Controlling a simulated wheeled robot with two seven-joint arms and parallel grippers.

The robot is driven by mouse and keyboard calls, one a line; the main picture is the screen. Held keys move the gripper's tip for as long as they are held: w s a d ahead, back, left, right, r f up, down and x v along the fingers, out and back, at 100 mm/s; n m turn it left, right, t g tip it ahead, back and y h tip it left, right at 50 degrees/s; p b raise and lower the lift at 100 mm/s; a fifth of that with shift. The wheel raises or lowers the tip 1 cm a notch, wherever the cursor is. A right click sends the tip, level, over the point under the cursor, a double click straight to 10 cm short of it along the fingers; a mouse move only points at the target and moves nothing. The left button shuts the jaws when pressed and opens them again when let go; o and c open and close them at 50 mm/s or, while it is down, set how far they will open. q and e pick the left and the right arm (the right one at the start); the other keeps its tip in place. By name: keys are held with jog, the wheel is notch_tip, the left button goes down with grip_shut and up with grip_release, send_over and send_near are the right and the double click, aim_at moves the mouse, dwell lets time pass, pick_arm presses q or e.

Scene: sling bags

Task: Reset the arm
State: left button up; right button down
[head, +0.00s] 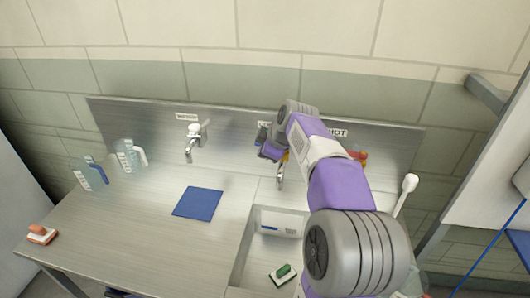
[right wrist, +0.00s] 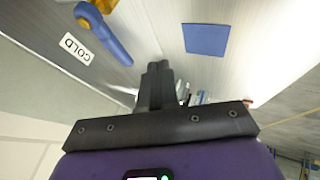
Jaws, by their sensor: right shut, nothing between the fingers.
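My right arm reaches in from the lower right of the head view across the sink to the back wall. Its gripper (right wrist: 158,68) shows in the right wrist view with the dark fingers together and nothing between them. A blue tap handle (right wrist: 105,36) with a yellow base is beside the fingers, apart from them in that picture, next to a COLD label (right wrist: 76,48). In the head view the arm covers much of this tap, and its fingertips cannot be made out clearly. My left gripper is in neither view.
A steel counter (head: 130,220) carries a blue mat (head: 198,201), clear bottles (head: 128,155) and an orange-handled brush (head: 41,234). The sink holds a green-handled brush (head: 283,273). A red tap handle (head: 358,155) and a white brush (head: 406,191) are right of my arm.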

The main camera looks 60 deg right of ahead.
jog(key=p+v, duration=0.1)
jog(key=v, duration=0.6)
jog(key=shift+a+r, duration=0.2)
jog(key=shift+w, duration=0.15)
